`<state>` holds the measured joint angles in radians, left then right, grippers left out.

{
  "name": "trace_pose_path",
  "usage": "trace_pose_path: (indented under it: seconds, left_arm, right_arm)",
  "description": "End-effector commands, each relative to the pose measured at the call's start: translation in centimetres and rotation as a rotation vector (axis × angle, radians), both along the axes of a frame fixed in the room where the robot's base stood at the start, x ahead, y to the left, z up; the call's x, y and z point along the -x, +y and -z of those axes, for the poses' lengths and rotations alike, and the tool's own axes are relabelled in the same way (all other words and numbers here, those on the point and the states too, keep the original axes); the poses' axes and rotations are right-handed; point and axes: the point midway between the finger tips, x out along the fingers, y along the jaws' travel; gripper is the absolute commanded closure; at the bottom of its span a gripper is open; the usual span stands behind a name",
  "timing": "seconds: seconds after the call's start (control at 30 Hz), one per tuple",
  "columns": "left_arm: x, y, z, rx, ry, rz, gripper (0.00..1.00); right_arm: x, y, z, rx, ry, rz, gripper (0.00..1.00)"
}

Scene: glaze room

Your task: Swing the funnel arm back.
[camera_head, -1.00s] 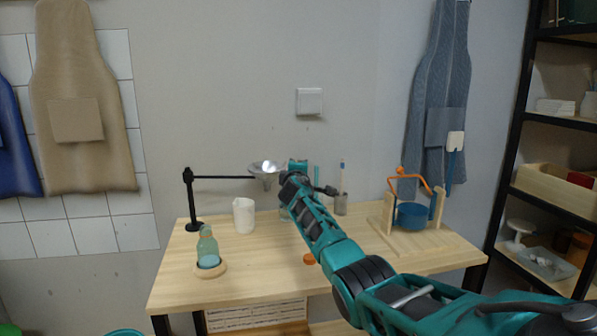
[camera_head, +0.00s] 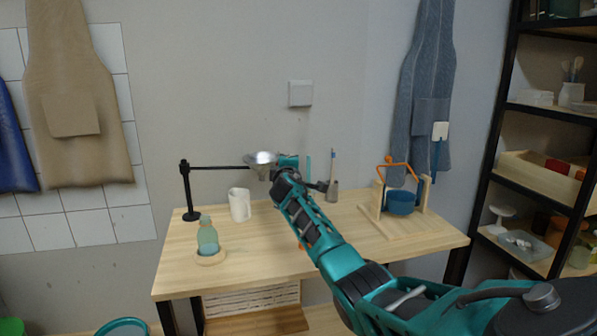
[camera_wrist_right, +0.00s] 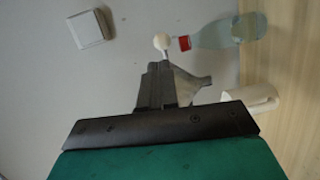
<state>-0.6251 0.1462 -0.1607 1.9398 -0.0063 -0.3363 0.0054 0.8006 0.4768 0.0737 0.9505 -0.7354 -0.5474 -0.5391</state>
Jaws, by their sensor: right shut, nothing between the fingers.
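The funnel arm (camera_head: 215,168) is a thin black bar running right from the top of a black post (camera_head: 187,192) at the table's left. A metal funnel (camera_head: 262,160) hangs at its right end, above and right of the white pitcher (camera_head: 239,205). My right gripper (camera_head: 284,162) is close beside the funnel's right side; its fingertips are hard to make out there. In the right wrist view the gripper (camera_wrist_right: 156,78) is shut and empty. A pale round knob (camera_wrist_right: 162,41) shows just beyond the fingertips, and the funnel (camera_wrist_right: 192,86) shows partly behind them. Contact is unclear.
A teal bottle (camera_head: 207,237) stands in a wooden ring (camera_head: 210,259) at the front left. A wooden frame (camera_head: 424,193) with a blue pot (camera_head: 401,202) stands at right. My right arm crosses above the table (camera_head: 255,275). The wrist view shows a red-capped clear bottle (camera_wrist_right: 225,33).

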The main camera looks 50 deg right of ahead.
Motion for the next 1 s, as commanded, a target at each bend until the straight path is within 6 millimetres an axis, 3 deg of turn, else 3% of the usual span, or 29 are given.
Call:
trace_pose_path:
  seconds: [0.27,0.6,1.0]
  left_arm:
    - [-0.2,-0.1,-1.2,0.002,-0.005,0.0,0.11]
    - [-0.2,-0.2,-1.1,0.005,-0.004,0.0,0.11]
    - [0.0,-0.2,-1.0,0.005,-0.001,0.0,0.11]
  right_arm:
    - [3.0,1.3,-0.2,0.001,0.002,-0.002,1.0]
    - [6.4,2.7,-0.3,0.001,0.002,0.0,1.0]
    - [7.3,3.2,-0.4,-0.001,0.003,0.0,1.0]
